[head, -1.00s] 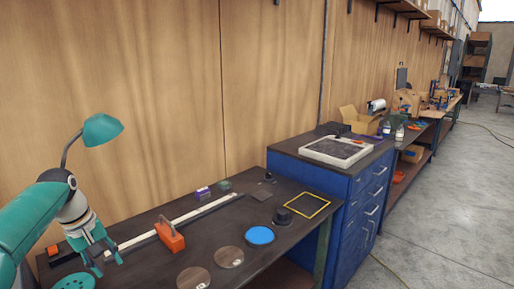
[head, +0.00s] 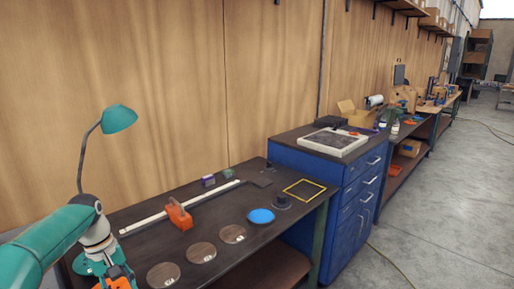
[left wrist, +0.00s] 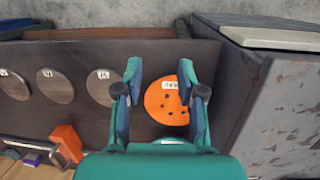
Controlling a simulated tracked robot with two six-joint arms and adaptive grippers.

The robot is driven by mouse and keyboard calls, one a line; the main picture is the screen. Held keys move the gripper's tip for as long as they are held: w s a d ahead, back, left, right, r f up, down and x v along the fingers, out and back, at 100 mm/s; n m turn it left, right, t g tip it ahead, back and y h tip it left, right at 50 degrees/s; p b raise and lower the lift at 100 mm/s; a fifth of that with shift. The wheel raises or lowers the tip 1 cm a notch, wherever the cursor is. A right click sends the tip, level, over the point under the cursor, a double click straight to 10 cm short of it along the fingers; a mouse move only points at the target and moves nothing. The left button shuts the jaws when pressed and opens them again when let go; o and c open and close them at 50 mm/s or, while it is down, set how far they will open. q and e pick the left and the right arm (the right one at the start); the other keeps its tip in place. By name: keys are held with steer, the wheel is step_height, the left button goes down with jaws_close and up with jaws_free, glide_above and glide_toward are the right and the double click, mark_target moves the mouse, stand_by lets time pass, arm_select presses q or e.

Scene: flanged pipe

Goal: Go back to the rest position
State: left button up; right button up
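My left arm comes in from the left in the head view, and its gripper (head: 117,280) is at the bottom edge, partly cut off. In the left wrist view the left gripper (left wrist: 160,72) has its two teal fingers spread apart with nothing clamped between them. An orange disc (left wrist: 168,102) with dark holes and a white label lies below the fingers, its right edge partly covered by one finger. My right gripper is in neither view.
A teal lamp (head: 119,118) stands behind my arm. A blue cabinet (head: 345,200) stands at right.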

arm_select(q)
steer(key=s+d+f+m, duration=0.2)
steer(key=s+d+f, duration=0.4)
steer(key=s+f, duration=0.2)
steer(key=s+d+f+m+h, duration=0.1)
steer(key=s+d+f+m, duration=0.1)
steer(key=s+d+f, duration=0.5)
steer(key=s+d+f+m+t, duration=0.1)
steer(key=s+d+f+m, duration=0.1)
steer(key=s+d+f, duration=0.5)
steer(key=shift+s+d+f+h, duration=0.15)
steer(key=shift+s+f, duration=0.85)
steer(key=shift+f, duration=1.2)
steer(key=shift+s+f+h, duration=0.25)
steer(key=shift+s+f, duration=0.7)
steer(key=shift+f, duration=1.2)
